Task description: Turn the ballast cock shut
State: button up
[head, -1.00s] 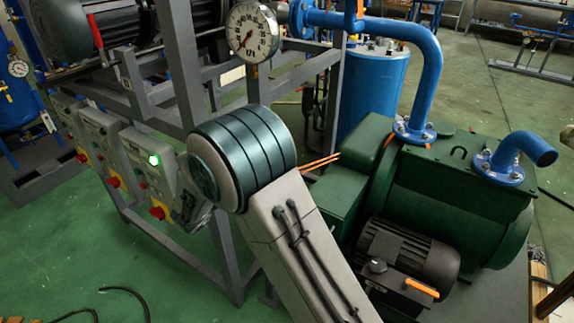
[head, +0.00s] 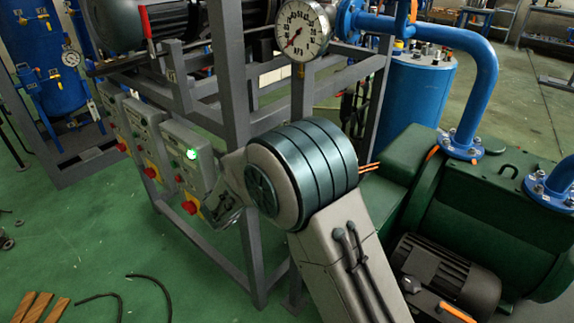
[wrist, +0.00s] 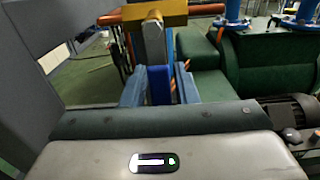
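My gripper (wrist: 159,88) shows in the wrist view as two blue-grey fingers standing apart. A dark blue surface shows in the gap between them, and I cannot tell whether it lies between the fingers or behind. In the head view my own arm hides the gripper. I cannot tell for certain which fitting is the ballast cock. An orange lever (head: 433,152) shows by the green pump (head: 485,225), and an orange bar (head: 457,312) lies by its black motor (head: 447,272).
A grey frame (head: 232,110) carries a round gauge (head: 302,30) and control boxes (head: 183,155), one with a green light. Loose hoses (head: 150,280) lie on the green floor at lower left.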

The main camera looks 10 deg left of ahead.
jog(key=shift+o, duration=0.6)
jog(key=shift+a, duration=0.1)
jog(key=shift+r, duration=0.1)
jog(key=v, duration=1.3)
jog(key=shift+s+p, duration=0.35)
jog(key=shift+s, duration=0.05)
jog(key=shift+a, duration=0.1)
